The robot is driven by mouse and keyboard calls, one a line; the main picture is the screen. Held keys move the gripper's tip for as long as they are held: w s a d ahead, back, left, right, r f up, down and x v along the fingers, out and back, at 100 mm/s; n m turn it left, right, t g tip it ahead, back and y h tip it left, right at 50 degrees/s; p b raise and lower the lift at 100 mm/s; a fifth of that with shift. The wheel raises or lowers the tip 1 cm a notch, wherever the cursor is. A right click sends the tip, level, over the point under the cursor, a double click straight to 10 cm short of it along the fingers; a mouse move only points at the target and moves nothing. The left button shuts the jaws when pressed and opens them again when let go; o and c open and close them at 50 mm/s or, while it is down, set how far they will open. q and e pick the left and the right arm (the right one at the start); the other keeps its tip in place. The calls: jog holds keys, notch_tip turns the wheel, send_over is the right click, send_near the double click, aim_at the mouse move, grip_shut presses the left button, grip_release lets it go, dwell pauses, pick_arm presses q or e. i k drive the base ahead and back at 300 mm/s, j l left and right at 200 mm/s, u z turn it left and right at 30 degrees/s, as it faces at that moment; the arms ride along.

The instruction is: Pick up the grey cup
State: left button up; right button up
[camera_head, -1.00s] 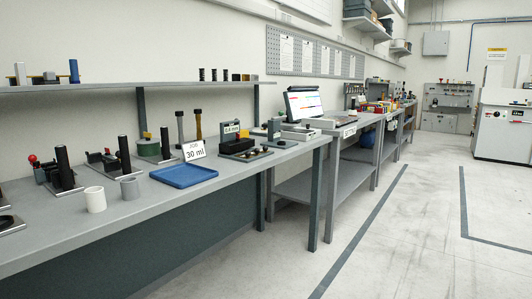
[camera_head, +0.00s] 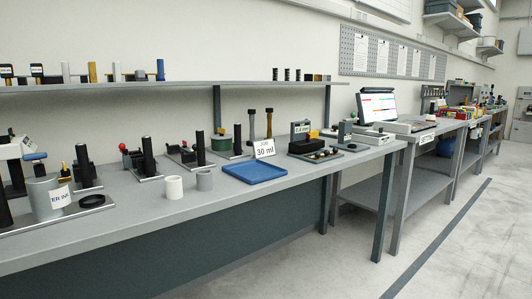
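Neither of my grippers is in view.
A larger grey container with a label (camera_head: 47,198) stands at the left end of the workbench (camera_head: 130,223). Black posts on base plates line the bench behind the cups. A shelf (camera_head: 120,85) runs above. The floor at right is clear.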

aim_at(204, 177)
jog(key=i+l+u, duration=0.3)
jog(key=i+l, duration=0.15)
jog(key=i, duration=0.3)
jog(key=i+l+u, duration=0.3)
jog(key=i+l, duration=0.35)
jog(key=i, duration=0.05)
